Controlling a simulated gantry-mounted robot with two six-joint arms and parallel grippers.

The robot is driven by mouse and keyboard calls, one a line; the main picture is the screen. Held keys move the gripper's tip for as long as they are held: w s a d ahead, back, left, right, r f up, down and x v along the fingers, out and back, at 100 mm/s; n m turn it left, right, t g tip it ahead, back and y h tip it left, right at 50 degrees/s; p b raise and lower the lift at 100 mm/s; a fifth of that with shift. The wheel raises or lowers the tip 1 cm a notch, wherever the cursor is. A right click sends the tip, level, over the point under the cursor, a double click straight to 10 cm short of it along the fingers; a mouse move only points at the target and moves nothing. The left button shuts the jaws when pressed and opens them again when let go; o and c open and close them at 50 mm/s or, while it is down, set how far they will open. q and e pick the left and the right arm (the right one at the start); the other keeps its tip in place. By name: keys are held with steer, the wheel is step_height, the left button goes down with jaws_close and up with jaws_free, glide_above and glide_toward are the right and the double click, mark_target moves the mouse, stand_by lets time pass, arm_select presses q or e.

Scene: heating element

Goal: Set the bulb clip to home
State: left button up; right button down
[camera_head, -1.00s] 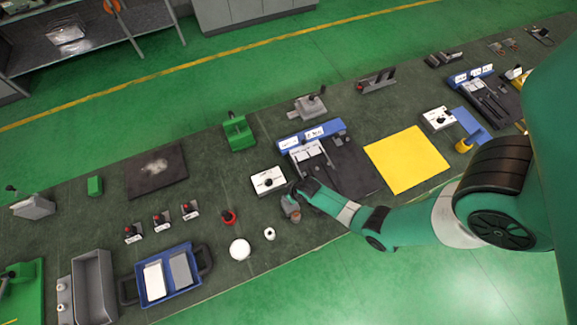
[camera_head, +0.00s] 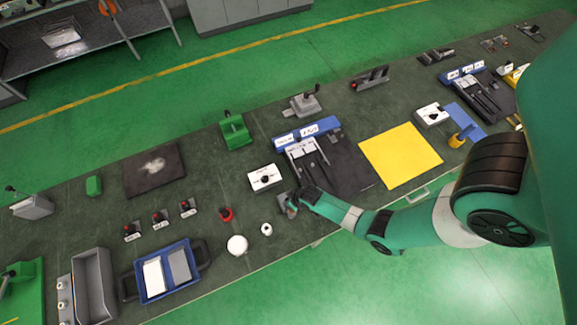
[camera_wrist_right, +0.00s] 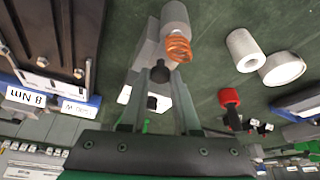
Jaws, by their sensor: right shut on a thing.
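My right gripper (camera_head: 297,199) is over the front edge of the bench, just in front of a white box with a black knob (camera_head: 264,178). In the right wrist view its two fingers (camera_wrist_right: 158,85) are closed on a grey piece with a black knob (camera_wrist_right: 160,72). A grey cylinder with a copper-coloured coil (camera_wrist_right: 178,48) shows at the far end of this piece. I take the piece for the bulb clip, but cannot be sure. In the head view the held piece (camera_head: 290,207) is small and partly hidden by the gripper. My left gripper is not in view.
Bare bench surrounds the red knob.

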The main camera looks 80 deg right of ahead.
steer(key=shift+s+f, duration=0.1)
steer(key=c, duration=0.6)
jaws_free()
steer(key=shift+a, duration=0.1)
steer(key=shift+c, duration=0.2)
steer(key=p+v, duration=0.3)
steer(key=v, duration=0.4)
steer(key=shift+r, duration=0.3)
